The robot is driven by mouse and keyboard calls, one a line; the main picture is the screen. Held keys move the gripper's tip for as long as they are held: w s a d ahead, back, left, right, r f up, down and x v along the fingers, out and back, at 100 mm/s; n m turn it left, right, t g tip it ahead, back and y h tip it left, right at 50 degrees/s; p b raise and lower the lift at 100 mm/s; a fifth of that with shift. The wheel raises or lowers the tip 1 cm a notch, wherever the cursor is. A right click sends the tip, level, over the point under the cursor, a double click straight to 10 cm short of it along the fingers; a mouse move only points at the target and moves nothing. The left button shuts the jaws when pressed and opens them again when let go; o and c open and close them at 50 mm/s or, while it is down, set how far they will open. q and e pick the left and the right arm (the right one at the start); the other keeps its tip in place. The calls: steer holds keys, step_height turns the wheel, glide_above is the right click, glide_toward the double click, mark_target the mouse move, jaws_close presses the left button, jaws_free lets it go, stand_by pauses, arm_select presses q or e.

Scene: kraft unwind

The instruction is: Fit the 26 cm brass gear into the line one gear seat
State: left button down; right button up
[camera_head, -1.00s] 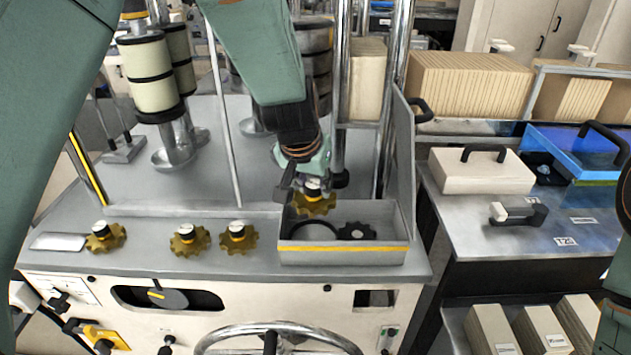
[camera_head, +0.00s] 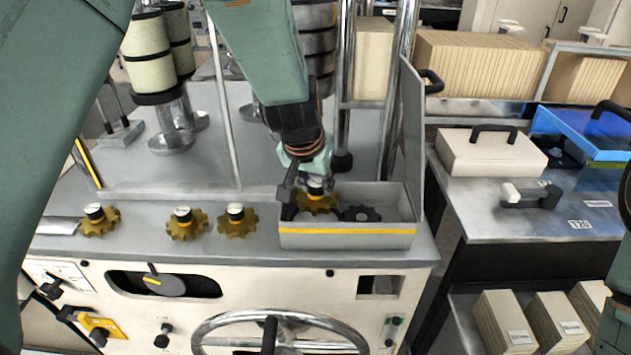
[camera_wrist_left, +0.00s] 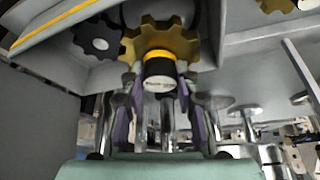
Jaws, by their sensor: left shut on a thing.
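My left gripper (camera_head: 313,183) is shut on the knob of a brass gear (camera_head: 317,203). The knob has a white top and a yellow band. The gear is within the left part of a grey open-topped tray (camera_head: 345,240) with a yellow stripe. In the left wrist view the gripper (camera_wrist_left: 160,98) has a finger on each side of the knob, and the toothed gear (camera_wrist_left: 160,45) lies beyond it. I cannot tell whether the gear touches the tray floor. No line one gear seat can be picked out by its label. My right gripper is out of view.
A black gear (camera_head: 361,214) lies in the tray beside the brass one. More brass gears stand on the deck: a left (camera_head: 98,220), a middle (camera_head: 186,224) and a right one (camera_head: 238,221). A tall grey panel (camera_head: 410,140) rises at the tray's right end. A handwheel (camera_head: 220,322) is below.

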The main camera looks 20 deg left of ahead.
mark_target(316, 196)
arm_select(q)
steer(key=shift+d+f+b, duration=0.1)
steer(key=shift+f+b, duration=0.25)
steer(key=shift+f, duration=0.1)
steer(key=shift+s+f+b, duration=0.25)
steer(key=shift+f+b, duration=0.05)
steer(key=shift+b, duration=0.1)
steer(key=shift+w+f+b, duration=0.1)
steer(key=shift+f+b, duration=0.25)
steer(key=shift+f, duration=0.15)
steer(key=shift+w+f+b, duration=0.15)
steer(key=shift+f+b, duration=0.2)
steer(key=shift+f, duration=0.1)
steer(key=shift+s+f+b, duration=0.2)
steer(key=shift+f+b, duration=0.5)
steer(key=shift+b, duration=0.05)
steer(key=shift+w+f, duration=0.2)
steer(key=shift+f, duration=0.15)
